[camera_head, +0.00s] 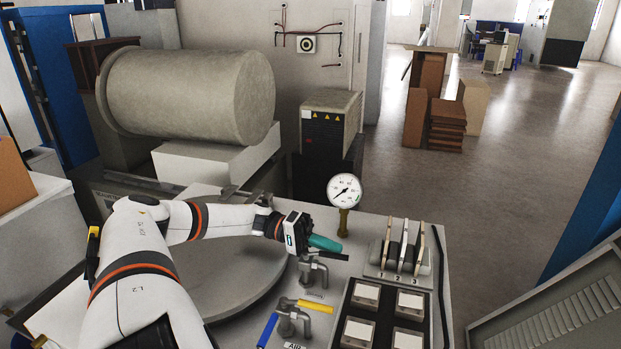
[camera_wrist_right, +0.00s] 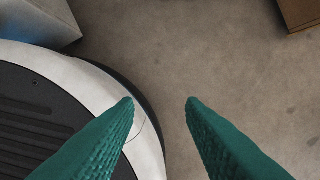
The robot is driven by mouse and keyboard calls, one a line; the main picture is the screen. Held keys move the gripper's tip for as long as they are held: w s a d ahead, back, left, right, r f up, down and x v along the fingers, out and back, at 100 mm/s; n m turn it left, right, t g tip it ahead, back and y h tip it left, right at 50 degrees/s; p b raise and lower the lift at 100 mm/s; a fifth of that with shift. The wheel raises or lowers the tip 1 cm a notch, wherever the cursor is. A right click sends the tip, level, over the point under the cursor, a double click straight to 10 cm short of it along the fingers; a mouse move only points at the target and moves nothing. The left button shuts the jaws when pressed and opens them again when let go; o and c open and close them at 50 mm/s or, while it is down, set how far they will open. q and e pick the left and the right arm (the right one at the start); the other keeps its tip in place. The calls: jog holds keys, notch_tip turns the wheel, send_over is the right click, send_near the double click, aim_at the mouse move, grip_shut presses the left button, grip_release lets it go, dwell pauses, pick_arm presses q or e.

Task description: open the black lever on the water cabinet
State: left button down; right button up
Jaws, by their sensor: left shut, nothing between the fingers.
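The black lever (camera_head: 334,256) sits on a metal valve (camera_head: 311,269) on the grey top of the cabinet (camera_head: 356,232). It points to the right in the head view. My left gripper (camera_head: 325,243) has teal fingers and is shut and empty. Its fingertips appear just above and behind the lever; I cannot tell whether they touch it. The gripper hides a little of the cabinet top behind the valve. My right gripper (camera_wrist_right: 160,102) is open and empty in the right wrist view, with bare floor between its teal fingertips.
A pressure gauge (camera_head: 344,191) stands just behind the left gripper. A valve with a yellow lever (camera_head: 315,305) and a blue lever (camera_head: 268,330) is in front.

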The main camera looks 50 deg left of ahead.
dwell(0.5)
